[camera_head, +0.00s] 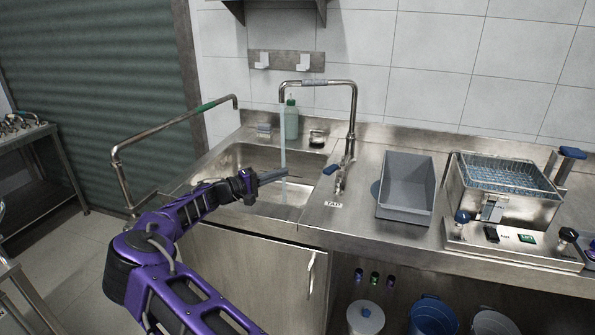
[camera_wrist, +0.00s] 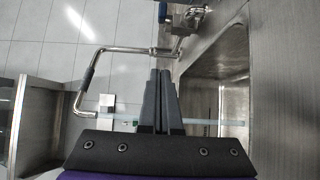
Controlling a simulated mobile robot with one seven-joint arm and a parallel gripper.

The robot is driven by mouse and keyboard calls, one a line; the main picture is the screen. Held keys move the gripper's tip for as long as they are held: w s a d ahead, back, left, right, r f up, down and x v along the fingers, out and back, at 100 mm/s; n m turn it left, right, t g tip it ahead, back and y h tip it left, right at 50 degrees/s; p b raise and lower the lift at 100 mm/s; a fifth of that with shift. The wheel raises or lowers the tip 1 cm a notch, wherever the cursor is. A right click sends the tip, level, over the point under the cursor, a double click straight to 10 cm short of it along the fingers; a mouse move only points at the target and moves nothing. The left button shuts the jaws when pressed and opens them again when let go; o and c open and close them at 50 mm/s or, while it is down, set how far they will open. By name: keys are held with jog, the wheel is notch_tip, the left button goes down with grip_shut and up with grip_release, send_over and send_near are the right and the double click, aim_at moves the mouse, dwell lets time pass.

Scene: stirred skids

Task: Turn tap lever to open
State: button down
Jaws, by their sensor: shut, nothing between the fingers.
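The steel tap (camera_head: 352,122) arches over the sink; its spout points down at the left. Its blue lever (camera_head: 330,167) sits low on the tap body, pointing left toward the sink. A pale stream of water (camera_head: 283,145) falls from the spout into the sink (camera_head: 240,160). My gripper (camera_head: 286,172) is shut and empty over the sink, left of the lever and apart from it, near the stream. In the wrist view my shut fingers (camera_wrist: 160,73) point toward the blue lever (camera_wrist: 162,12), which is at the top. The stream (camera_wrist: 205,122) shows there partly behind the fingers.
A green bottle (camera_head: 291,120) stands behind the sink. A grey bin (camera_head: 407,185) and a fryer-like unit with a basket (camera_head: 508,190) stand on the counter to the right. A bent steel pipe (camera_head: 175,125) rises at the left. A TAP label (camera_head: 333,204) lies on the counter.

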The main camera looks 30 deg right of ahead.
aim_at(324, 173)
jog(key=shift+s+d+p, duration=0.1)
jog(key=shift+s+d, duration=0.55)
jog(key=shift+d, duration=1.15)
jog(key=shift+s+d+p, duration=0.1)
jog(key=shift+s+d, duration=0.5)
jog(key=shift+d, duration=1.2)
jog(key=shift+s+d+p, duration=0.1)
jog(key=shift+s+d, duration=0.55)
jog(key=shift+d, duration=1.15)
jog(key=shift+s+f+b, duration=0.1)
jog(key=shift+s+b, duration=0.05)
jog(key=shift+b, duration=0.25)
jog(key=shift+s+b, duration=0.3)
jog(key=shift+s+d+b, duration=0.15)
jog(key=shift+s+b, duration=0.2)
jog(key=shift+s, duration=0.6)
jog(key=shift+w, duration=0.2)
